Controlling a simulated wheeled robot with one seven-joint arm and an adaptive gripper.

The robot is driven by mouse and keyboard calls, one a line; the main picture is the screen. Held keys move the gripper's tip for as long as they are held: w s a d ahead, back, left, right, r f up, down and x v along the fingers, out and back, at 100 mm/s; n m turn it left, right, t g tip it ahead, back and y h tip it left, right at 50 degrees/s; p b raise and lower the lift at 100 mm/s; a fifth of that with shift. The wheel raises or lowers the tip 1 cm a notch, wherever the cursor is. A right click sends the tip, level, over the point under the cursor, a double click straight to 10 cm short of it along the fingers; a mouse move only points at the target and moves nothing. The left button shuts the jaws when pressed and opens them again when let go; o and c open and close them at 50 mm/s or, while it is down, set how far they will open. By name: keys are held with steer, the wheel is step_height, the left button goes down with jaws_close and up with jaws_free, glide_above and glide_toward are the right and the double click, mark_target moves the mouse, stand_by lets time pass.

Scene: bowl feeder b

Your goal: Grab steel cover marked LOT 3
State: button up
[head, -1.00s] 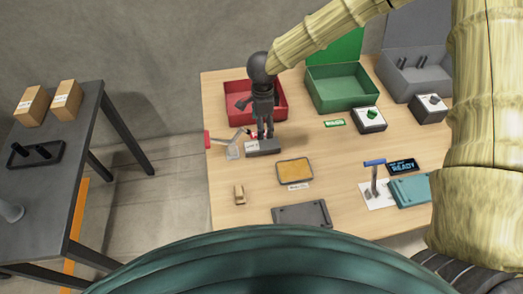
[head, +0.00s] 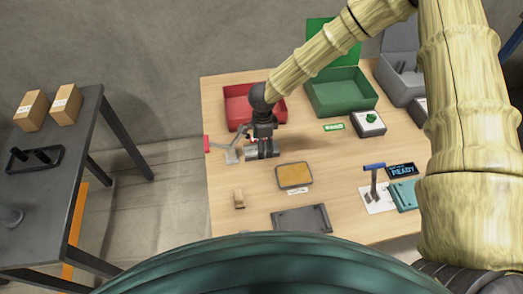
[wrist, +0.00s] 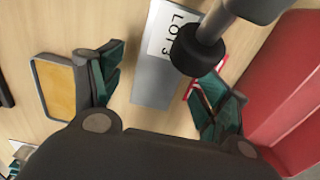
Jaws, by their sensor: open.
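The steel cover (wrist: 153,84) is a flat grey piece with a white label reading LOT 3. It lies on the table between my fingers in the wrist view. My gripper (wrist: 160,90) is open, with one teal-padded finger on each side of the cover and nothing held. In the head view my gripper (head: 263,149) is over the cover and hides most of it. A clamp's black tip (wrist: 188,52) overlaps the label's right side in the wrist view; I cannot tell whether it presses on the cover. The red-handled clamp (head: 233,148) also shows in the head view.
A red bin (head: 238,106) stands just behind my gripper, a green bin (head: 342,97) to its right. A tray with a yellow-orange surface (head: 294,175) lies right of the cover. A small tan block (head: 239,200) and a dark plate (head: 301,218) lie nearer.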

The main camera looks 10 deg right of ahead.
step_height(320, 180, down, 2)
steer(key=shift+f, duration=0.25)
steer(key=c, duration=1.3)
steer(key=shift+r, duration=0.1)
